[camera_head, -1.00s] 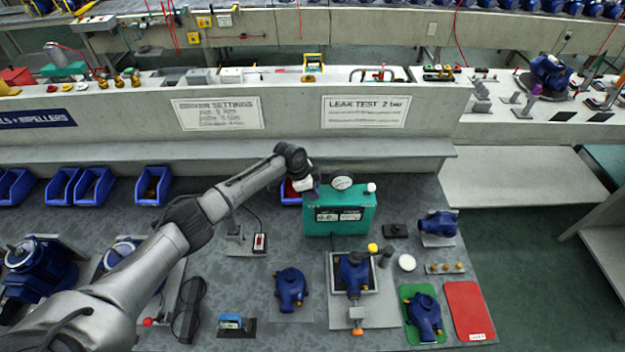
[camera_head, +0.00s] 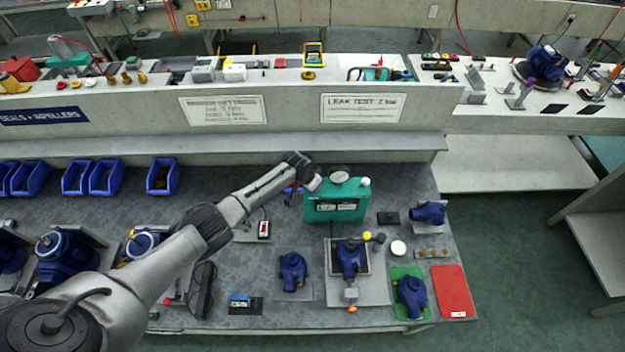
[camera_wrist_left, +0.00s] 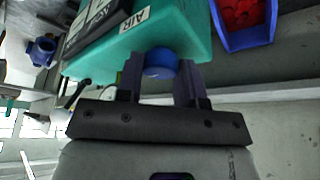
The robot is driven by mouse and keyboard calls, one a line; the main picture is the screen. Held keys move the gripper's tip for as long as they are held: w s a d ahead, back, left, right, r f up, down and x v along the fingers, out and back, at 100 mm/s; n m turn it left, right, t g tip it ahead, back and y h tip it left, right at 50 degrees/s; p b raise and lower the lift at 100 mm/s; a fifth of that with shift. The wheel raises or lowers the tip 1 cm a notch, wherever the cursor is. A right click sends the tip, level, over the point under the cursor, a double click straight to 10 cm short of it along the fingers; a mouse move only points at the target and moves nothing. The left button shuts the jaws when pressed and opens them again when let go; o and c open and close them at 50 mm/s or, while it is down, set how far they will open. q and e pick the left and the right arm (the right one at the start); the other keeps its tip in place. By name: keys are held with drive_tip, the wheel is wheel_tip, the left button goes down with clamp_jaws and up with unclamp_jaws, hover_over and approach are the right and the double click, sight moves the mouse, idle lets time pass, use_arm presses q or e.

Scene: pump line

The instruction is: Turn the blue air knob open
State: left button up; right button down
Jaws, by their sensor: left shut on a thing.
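The blue air knob (camera_wrist_left: 160,63) is on the side of a teal test box beside an "AIR" label in the left wrist view. The teal box (camera_wrist_left: 195,25) also shows on the bench in the head view (camera_head: 337,212), with a round gauge on top. My left gripper (camera_wrist_left: 160,78) is shut on the knob, one finger on each side. In the head view my left gripper (camera_head: 314,184) is at the box's upper left, and the knob is hidden there. My right gripper is not in view.
A blue bin with red parts (camera_wrist_left: 243,22) is close beside the box. In front of the box, a blue pump (camera_head: 349,258) sits in a fixture. Another blue pump (camera_head: 292,271) is to its left, and a red mat (camera_head: 452,290) lies at the right.

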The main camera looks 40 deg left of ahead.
use_arm(q)
drive_tip(key=shift+w+r, duration=0.1)
drive_tip(key=shift+n, duration=0.3)
drive_tip(key=o, duration=0.9)
drive_tip(key=shift+s+r+p, duration=0.2)
drive_tip(key=shift+r+p, duration=0.1)
drive_tip(key=shift+p+v, duration=0.75)
drive_tip(key=shift+v, duration=5.75)
drive_tip(key=shift+d, duration=0.2)
